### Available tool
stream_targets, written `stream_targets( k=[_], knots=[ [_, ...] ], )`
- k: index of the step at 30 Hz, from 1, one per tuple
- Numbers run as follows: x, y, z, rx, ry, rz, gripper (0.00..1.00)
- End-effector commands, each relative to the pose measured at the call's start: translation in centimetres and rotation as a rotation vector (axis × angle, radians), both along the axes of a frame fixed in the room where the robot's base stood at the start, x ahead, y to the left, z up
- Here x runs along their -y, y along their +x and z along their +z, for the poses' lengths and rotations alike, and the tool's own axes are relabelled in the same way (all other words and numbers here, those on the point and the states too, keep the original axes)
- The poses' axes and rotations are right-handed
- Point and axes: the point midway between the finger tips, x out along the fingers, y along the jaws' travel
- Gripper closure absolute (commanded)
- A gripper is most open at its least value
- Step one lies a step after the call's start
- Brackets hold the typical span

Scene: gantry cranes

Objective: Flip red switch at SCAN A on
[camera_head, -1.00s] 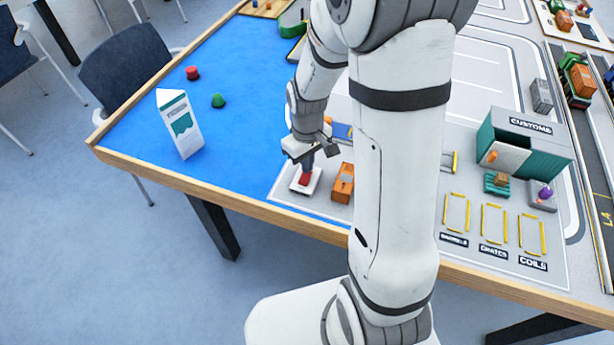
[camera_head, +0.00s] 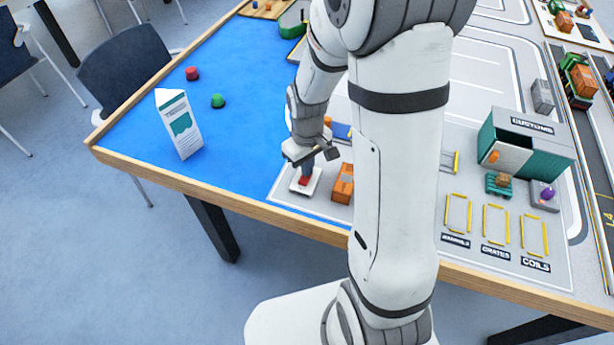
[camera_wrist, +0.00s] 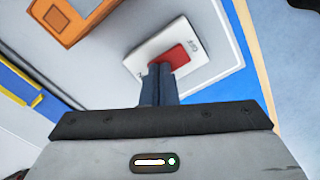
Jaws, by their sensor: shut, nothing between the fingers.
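The red switch (camera_wrist: 177,56) sits on a white plate (camera_wrist: 196,33) with small dark lettering, near the table's front edge. In the head view the red switch (camera_head: 304,181) and its white plate (camera_head: 313,184) lie just below my gripper (camera_head: 306,174). In the wrist view my gripper (camera_wrist: 158,71) is shut and empty, and its fingertips overlap the near side of the red switch. I cannot tell whether they touch it. The fingers hide part of the switch and plate, and its tilt is unclear.
An orange container (camera_head: 343,184) stands just right of the switch plate. The wooden table edge (camera_head: 262,207) runs close in front. A white and teal carton (camera_head: 180,126) stands on the blue area to the left. A teal customs shed (camera_head: 525,140) stands at the right.

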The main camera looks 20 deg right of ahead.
Motion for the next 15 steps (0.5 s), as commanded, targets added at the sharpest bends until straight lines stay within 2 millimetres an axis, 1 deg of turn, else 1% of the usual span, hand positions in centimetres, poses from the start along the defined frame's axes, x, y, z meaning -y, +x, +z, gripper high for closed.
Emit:
stream_targets(
  k=[15],
  knots=[
    [0.0,0.0,4.1,0.001,0.0,0.0,1.0]
  ],
)
